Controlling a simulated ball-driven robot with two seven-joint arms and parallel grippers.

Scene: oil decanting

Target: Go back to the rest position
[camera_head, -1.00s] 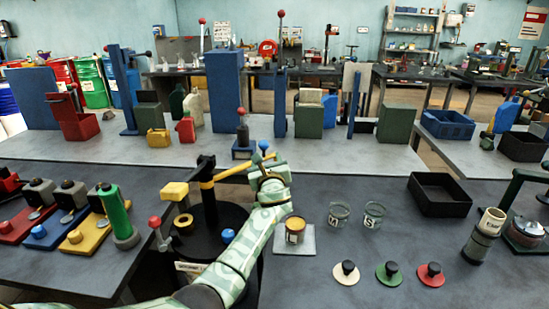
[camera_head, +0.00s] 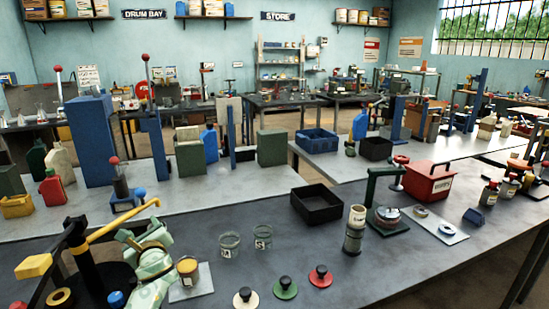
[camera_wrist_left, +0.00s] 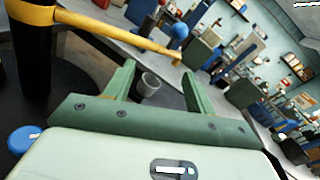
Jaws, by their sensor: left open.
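My left gripper (camera_head: 148,243) is at the lower left in the head view, beside the black post with the yellow lever (camera_head: 120,222). In the left wrist view, the two green fingers of the left gripper (camera_wrist_left: 158,78) stand apart with nothing held between them. A small glass beaker (camera_wrist_left: 150,84) shows past the fingers, away from them. My right gripper is in neither view.
A jar with amber contents (camera_head: 187,268) stands on a pale plate (camera_head: 200,281) right of the gripper. Two glass beakers (camera_head: 230,244), a black tray (camera_head: 316,205) and cream, green and red knobbed discs (camera_head: 286,288) are farther right. Bare grey table lies between.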

